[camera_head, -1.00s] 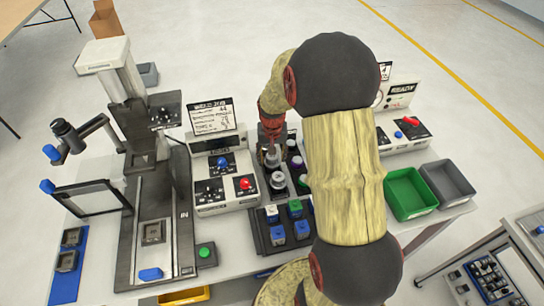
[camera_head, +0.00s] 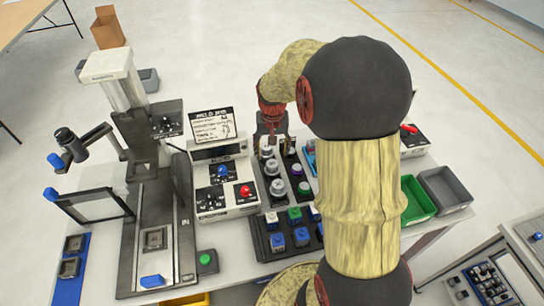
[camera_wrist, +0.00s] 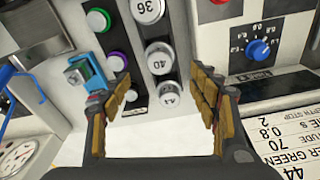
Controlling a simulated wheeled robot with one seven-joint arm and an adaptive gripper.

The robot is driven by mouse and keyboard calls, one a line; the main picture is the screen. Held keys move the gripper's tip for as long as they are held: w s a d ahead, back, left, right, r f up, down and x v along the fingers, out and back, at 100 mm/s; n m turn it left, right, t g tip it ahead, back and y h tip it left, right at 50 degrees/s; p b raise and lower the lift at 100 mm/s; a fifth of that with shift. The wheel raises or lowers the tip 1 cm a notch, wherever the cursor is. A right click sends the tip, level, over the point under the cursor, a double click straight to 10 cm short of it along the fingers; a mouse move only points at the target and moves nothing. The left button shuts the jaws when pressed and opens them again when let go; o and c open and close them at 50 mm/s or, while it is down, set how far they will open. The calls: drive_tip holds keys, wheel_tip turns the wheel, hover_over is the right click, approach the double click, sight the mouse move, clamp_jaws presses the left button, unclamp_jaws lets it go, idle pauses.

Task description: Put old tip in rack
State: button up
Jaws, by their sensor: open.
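Three silver tips show in the wrist view: one marked 36 (camera_wrist: 148,10), one marked 40 (camera_wrist: 160,57) and one marked 44 (camera_wrist: 168,95). A green tip (camera_wrist: 97,20) and a purple tip (camera_wrist: 116,62) stand in the other column. My gripper (camera_wrist: 160,80) is open, its fingers apart on either side of the 44 tip in that view. In the head view, my gripper (camera_head: 271,122) is over the rack's far end. I cannot tell which tip is the old one.
A white control box (camera_head: 222,182) with blue and red knobs stands left of the rack. A dark tray (camera_head: 262,240) of coloured cubes lies in front. Green (camera_head: 417,198) and grey (camera_head: 446,188) bins stand to the right. A tall press (camera_head: 155,215) stands left.

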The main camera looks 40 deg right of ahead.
drive_tip(key=s+a+r+n+t, duration=0.1)
drive_tip(key=s+a+r+n, duration=0.1)
drive_tip(key=a+r, duration=0.65)
drive_tip(key=s+a+r+n+t, duration=0.1)
drive_tip(key=s+a+r+n, duration=0.1)
drive_tip(key=s+a+r, duration=0.2)
drive_tip(key=s+a+r+n+t, duration=0.2)
drive_tip(key=s+a+r, duration=0.3)
drive_tip(key=s+a, duration=0.5)
drive_tip(key=shift+s+a+r+n+y, duration=0.15)
drive_tip(key=shift+s+r+n+y, duration=0.2)
drive_tip(key=shift+s+n, duration=0.6)
drive_tip(key=shift+s+m, duration=0.15)
drive_tip(key=shift+m, duration=0.1)
